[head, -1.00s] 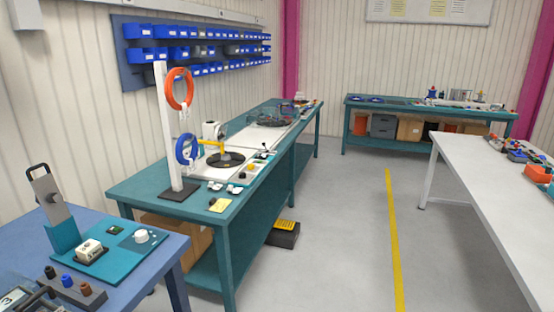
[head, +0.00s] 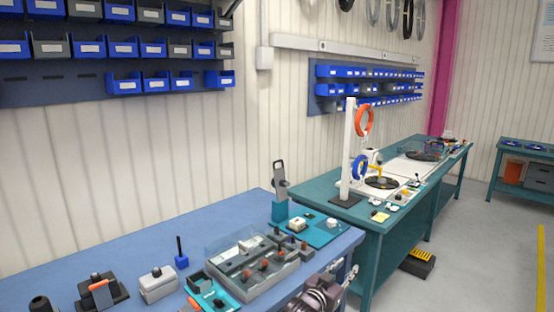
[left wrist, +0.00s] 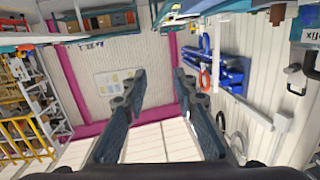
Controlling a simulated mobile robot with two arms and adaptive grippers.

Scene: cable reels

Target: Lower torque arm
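No part is marked as the torque arm. A yellow arm (head: 375,170) reaches over a black disc (head: 382,183) on the teal bench, beside a white unit. A grey upright lever with a hole (head: 280,174) stands in a teal holder (head: 281,210) on the blue bench. I cannot tell which one is the torque arm. My left gripper (head: 324,295) is at the lower edge of the head view, in front of the blue bench and apart from both. In the left wrist view its two fingers (left wrist: 158,82) are spread with nothing between them. My right gripper is not in view.
The blue bench (head: 215,227) carries a clear-walled tray (head: 252,264) and several small blocks. The teal bench (head: 335,215) holds a white post (head: 347,148) with orange and blue cable coils. Grey floor (head: 480,255) is free at the right.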

